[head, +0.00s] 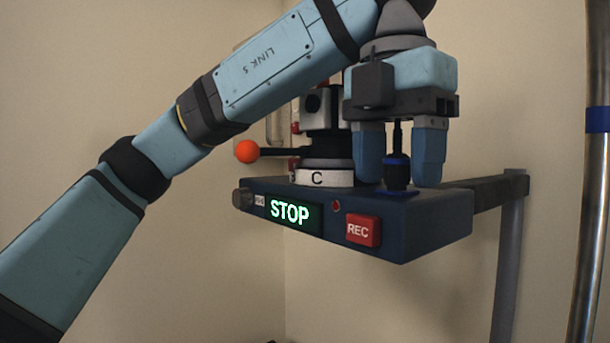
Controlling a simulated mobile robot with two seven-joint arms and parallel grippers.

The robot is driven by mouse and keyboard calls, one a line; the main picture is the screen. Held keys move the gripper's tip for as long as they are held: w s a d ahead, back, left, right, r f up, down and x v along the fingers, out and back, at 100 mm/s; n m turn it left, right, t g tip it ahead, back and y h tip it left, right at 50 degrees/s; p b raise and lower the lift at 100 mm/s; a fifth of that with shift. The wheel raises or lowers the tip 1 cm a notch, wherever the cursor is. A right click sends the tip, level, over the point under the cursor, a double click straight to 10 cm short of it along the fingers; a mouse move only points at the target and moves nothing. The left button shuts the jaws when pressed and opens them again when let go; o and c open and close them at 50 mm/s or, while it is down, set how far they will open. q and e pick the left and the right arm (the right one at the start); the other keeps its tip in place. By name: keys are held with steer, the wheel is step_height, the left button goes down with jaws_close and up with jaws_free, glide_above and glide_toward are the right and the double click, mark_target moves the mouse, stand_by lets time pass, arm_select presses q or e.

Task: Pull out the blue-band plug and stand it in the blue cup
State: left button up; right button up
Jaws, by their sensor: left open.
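The dark plug with a blue band (397,173) stands upright on the top of a dark blue box (432,231), near its back right part. A blue patch surrounds its base. A thin dark stem rises from it toward the palm of my left gripper. My left gripper (399,180) points down from above and is open, with one blue finger on each side of the plug. Gaps show between the fingers and the plug, so I see no grip on it. No blue cup is in view. My right gripper is not in view.
The box front has a lit STOP display (290,213), a red REC button (362,230) and a knob (242,197). A turret marked C (322,178), with an orange ball lever (247,152), stands close left of the gripper. A metal pole (590,200) rises at right.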

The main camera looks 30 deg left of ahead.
arm_select(q)
jaws_close()
steer(key=shift+r, duration=0.15)
steer(key=shift+r+p, duration=1.05)
steer(key=shift+p, duration=0.05)
steer(key=shift+r+p, duration=0.3)
steer(key=shift+r, duration=1.55)
